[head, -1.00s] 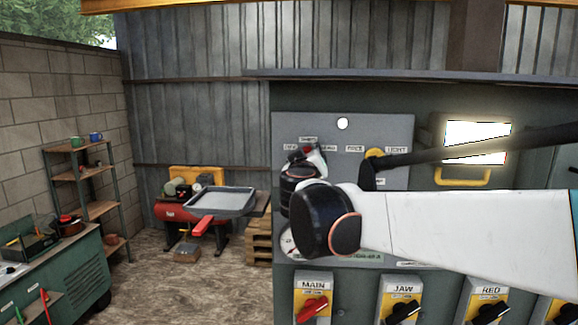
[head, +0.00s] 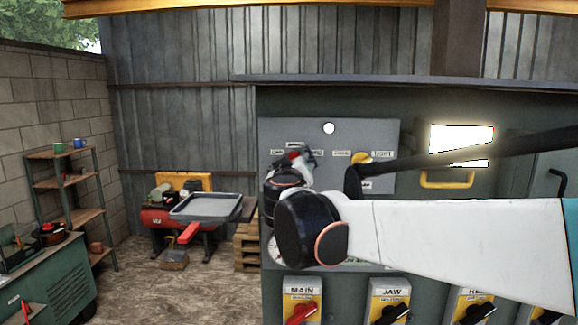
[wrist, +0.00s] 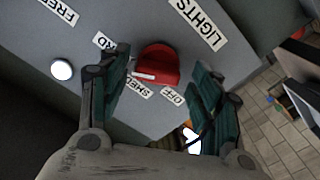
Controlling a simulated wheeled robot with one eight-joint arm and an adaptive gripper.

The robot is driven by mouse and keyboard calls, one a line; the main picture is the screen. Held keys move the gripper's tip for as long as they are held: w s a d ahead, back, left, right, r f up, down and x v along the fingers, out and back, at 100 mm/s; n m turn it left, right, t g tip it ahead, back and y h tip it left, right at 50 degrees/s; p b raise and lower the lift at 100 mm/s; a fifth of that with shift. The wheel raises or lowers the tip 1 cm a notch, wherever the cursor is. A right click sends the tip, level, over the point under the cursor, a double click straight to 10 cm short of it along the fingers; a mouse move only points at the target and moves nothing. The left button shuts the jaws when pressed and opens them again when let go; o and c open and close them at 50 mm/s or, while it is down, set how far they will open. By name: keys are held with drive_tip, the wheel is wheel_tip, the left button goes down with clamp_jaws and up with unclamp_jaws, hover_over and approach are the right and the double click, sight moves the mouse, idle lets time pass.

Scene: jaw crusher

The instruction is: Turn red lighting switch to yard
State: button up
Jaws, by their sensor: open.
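The red lighting switch (wrist: 157,65) is a round red knob with a white mark, on a grey panel (wrist: 65,100) in the wrist view. Labels LIGHTS (wrist: 197,22), OFF (wrist: 172,95), SHED (wrist: 137,88) and a partly covered one ending in RD (wrist: 103,42) surround it. The white mark lies on the knob's lower left side, near the SHED side; its exact setting is unclear. My gripper (wrist: 159,58) is open, one green-padded finger on each side of the knob, with gaps visible. In the head view my gripper (head: 297,157) is at the panel and largely hides the switch.
A yellow knob (head: 361,158) sits right of my gripper, with a dark arm-like bar just beside it. A white round lamp (head: 328,128) is above. Below are the MAIN switch (head: 301,305) and JAW switch (head: 390,302). A grey tray (head: 205,207) stands left.

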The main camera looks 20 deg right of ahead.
drive_tip(key=v, duration=1.1)
drive_tip(key=s+d+f+m+g+b, duration=0.1)
drive_tip(key=s+d+f+g+b, duration=0.25)
drive_tip(key=f, duration=0.65)
drive_tip(key=s+d+f+m+g+b, duration=0.1)
drive_tip(key=s+d+f+b, duration=0.1)
drive_tip(key=s+f+b, duration=0.5)
drive_tip(key=d+f+m+g+b, duration=0.1)
drive_tip(key=d+f+g+b, duration=0.2)
drive_tip(key=f, duration=0.9)
drive_tip(key=s+a+f+g+y+b, duration=0.1)
drive_tip(key=s+f+b, duration=0.3)
drive_tip(key=f, duration=0.4)
drive_tip(key=s+a+f+y+b, duration=0.2)
drive_tip(key=s+f+b, duration=0.2)
drive_tip(key=f, duration=0.5)
drive_tip(key=s+a+f+g+y+b, duration=0.1)
drive_tip(key=s+f+b, duration=0.3)
drive_tip(key=f, duration=0.5)
drive_tip(key=y+b, duration=0.1)
drive_tip(key=b, duration=0.1)
drive_tip(key=shift+s+a+f+n+g+y+b, duration=0.2)
drive_tip(key=shift+s+a+n+g+y+b, duration=0.1)
drive_tip(key=shift+s+a+n+g, duration=0.1)
